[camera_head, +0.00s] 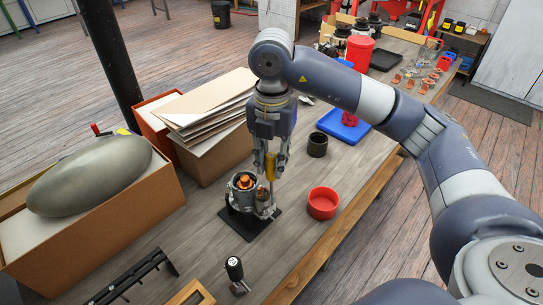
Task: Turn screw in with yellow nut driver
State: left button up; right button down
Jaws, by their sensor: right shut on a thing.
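My right gripper (272,166) points straight down over the workbench. It is shut on the yellow nut driver (270,168), which stands upright between its fingers. The driver's lower end reaches down to the right side of the alternator (243,190). I cannot tell whether its tip touches a screw; the screw is too small or hidden. The alternator has a metal housing with an orange part on top and sits on a black base plate (244,226). My left gripper is not in view.
A red bowl (322,204) stands right of the base plate and a dark cup (317,145) behind it. A black-handled tool (235,268) stands in front. A cardboard box (107,222) and stacked cardboard sheets (208,108) fill the left. A blue tray (347,129) lies farther back.

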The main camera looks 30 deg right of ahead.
jog(key=m+p, duration=0.1)
jog(key=m, duration=0.4)
jog(key=shift+m, duration=0.8)
jog(key=shift+f, duration=0.1)
jog(key=m+p, duration=0.1)
jog(key=m, duration=0.3)
jog(key=shift+s+p, duration=0.1)
jog(key=shift+p, duration=0.3)
jog(key=shift+m+p, duration=0.3)
jog(key=shift+m, duration=1.1)
